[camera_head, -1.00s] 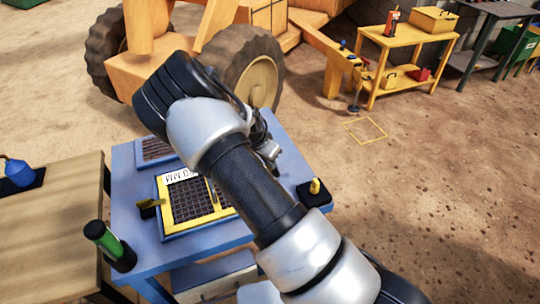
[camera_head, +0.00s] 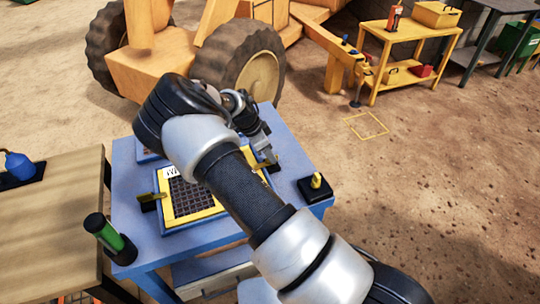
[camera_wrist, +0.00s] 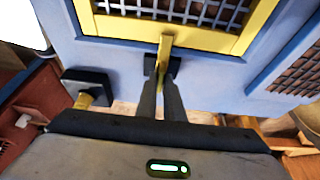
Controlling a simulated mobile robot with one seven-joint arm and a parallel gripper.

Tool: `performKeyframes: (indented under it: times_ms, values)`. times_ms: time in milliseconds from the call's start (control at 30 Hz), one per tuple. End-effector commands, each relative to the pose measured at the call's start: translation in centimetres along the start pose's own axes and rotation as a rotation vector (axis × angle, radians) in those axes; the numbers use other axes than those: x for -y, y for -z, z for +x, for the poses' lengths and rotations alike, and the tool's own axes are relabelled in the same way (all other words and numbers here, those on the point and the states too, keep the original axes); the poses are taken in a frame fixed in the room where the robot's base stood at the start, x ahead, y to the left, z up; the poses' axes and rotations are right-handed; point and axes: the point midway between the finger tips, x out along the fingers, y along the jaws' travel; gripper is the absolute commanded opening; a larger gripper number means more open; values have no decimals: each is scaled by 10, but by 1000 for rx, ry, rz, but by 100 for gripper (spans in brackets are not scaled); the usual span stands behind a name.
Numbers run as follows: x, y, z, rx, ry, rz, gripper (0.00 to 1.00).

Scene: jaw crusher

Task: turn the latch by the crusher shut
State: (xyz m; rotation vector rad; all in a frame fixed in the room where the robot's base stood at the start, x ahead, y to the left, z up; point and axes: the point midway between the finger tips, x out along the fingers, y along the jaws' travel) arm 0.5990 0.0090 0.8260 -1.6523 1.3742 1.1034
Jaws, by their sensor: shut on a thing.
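A yellow latch lever (camera_wrist: 165,48) stands at the edge of a yellow-framed screen (camera_wrist: 190,37) on the blue table. In the wrist view its upper end overlaps the frame's edge in the picture. My gripper (camera_wrist: 163,85) is shut on this lever, with one dark finger on each side; the fingers hide its lower part. In the head view my gripper (camera_head: 268,160) is at the right side of the screen, and my arm covers part of the screen. A second yellow latch (camera_head: 150,198) stands at the screen's left side.
A black block with a yellow knob (camera_head: 316,184) sits at the blue table's right corner. A green cylinder (camera_head: 106,236) stands at the front left corner. A wooden table (camera_head: 50,220) is at left. A large wheel (camera_head: 250,72) is behind.

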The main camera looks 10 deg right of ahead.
Motion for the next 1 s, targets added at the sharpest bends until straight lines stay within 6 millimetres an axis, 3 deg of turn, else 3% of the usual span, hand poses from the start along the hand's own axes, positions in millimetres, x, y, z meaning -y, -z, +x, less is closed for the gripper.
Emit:
performKeyframes:
  times_ms: [300, 433, 767, 1000]
  values:
    - [0, -1, 0, 2, 0, 4, 0]
    - [0, -1, 0, 2, 0, 4, 26]
    - [0, 0, -2, 1, 0, 2, 27]
    - [1, 0, -36, 2, 4, 3, 27]
